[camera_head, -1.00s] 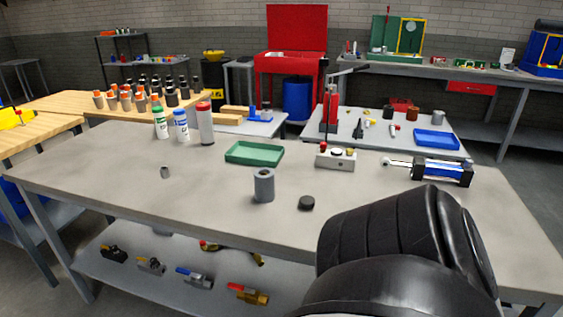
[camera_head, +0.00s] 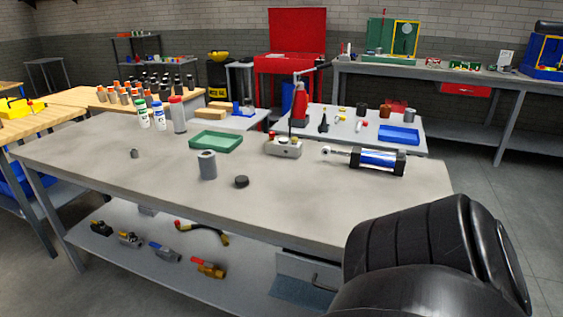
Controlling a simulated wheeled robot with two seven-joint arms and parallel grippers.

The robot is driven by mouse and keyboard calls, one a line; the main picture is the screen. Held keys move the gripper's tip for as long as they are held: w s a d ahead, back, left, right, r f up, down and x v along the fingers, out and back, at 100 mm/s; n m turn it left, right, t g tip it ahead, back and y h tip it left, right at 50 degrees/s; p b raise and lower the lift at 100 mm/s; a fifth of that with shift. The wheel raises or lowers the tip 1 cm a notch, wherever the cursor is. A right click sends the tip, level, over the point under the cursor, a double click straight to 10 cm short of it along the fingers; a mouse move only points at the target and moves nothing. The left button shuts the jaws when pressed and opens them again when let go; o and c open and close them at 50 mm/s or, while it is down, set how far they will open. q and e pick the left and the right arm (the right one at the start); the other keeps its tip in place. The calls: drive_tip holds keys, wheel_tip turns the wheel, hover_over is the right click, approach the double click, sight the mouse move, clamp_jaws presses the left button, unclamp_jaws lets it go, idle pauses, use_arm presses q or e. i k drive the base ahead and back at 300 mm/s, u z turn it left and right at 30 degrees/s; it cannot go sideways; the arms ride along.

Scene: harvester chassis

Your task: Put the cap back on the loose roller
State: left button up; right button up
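A grey cylindrical roller (camera_head: 207,165) stands upright on the grey workbench (camera_head: 300,205), with a dark opening in its top. A small black round cap (camera_head: 241,181) lies flat on the bench just right of the roller, apart from it. Neither of my grippers is in view. A large black ribbed part of my own arm fills the lower right corner, and no gripper touches the roller or the cap.
A green tray (camera_head: 216,141), a control box with buttons (camera_head: 284,146) and a blue cylinder (camera_head: 377,160) stand behind the roller. Several bottles (camera_head: 160,114) stand at the back left. A small grey piece (camera_head: 134,153) lies left. The bench front is clear.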

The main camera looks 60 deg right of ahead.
sight(208, 167)
drive_tip(key=z, duration=0.05)
drive_tip(key=k, duration=0.1)
drive_tip(key=z, duration=1.25)
drive_tip(key=i, duration=0.1)
drive_tip(key=u, duration=0.2)
